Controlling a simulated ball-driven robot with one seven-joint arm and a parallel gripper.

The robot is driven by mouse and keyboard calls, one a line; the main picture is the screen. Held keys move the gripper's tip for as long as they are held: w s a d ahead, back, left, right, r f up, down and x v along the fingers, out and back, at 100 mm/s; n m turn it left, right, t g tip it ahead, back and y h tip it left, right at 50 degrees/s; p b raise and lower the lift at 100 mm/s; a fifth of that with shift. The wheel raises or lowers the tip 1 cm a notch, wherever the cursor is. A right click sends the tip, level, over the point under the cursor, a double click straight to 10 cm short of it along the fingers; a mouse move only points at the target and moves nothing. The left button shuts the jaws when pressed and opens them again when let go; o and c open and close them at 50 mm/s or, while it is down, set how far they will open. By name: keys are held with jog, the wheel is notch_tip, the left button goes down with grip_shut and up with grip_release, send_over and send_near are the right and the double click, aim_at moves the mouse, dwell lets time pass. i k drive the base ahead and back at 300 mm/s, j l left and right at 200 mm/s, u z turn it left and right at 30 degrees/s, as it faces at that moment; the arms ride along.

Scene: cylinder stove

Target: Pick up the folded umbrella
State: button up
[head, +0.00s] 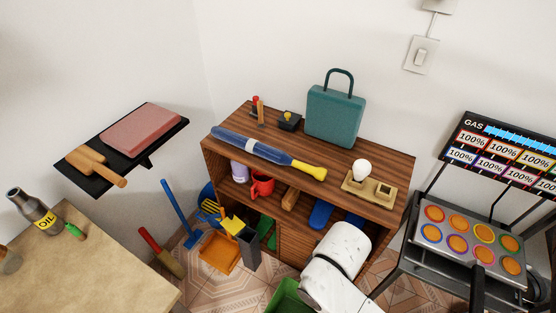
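The folded umbrella (256,147) is long and blue with a yellow handle (309,170). It lies flat and slantwise across the top of the wooden shelf unit (225,162), its handle toward the front right. My white arm (338,257) shows at the bottom, in front of the shelf and below the umbrella, apart from it. I cannot make out my gripper's fingers in this view.
On the shelf top stand a teal case (335,117), a small black box (289,121) and a bulb on a tan base (376,187). A red mug (262,185) sits in the shelf. A grill stand (468,238) is at right, a table (75,270) at left.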

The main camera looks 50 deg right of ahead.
aim_at(253, 146)
jog(key=k+z, duration=0.35)
jog(key=k+l+z, duration=0.1)
jog(key=z, duration=0.25)
jog(key=k+l+z, duration=0.15)
jog(key=z, duration=0.2)
jog(key=i+j+z, duration=0.1)
jog(key=j+z, duration=0.6)
jog(key=z, duration=0.25)
jog(key=j, duration=0.8)
jog(key=i+j, duration=0.15)
jog(key=j, duration=1.5)
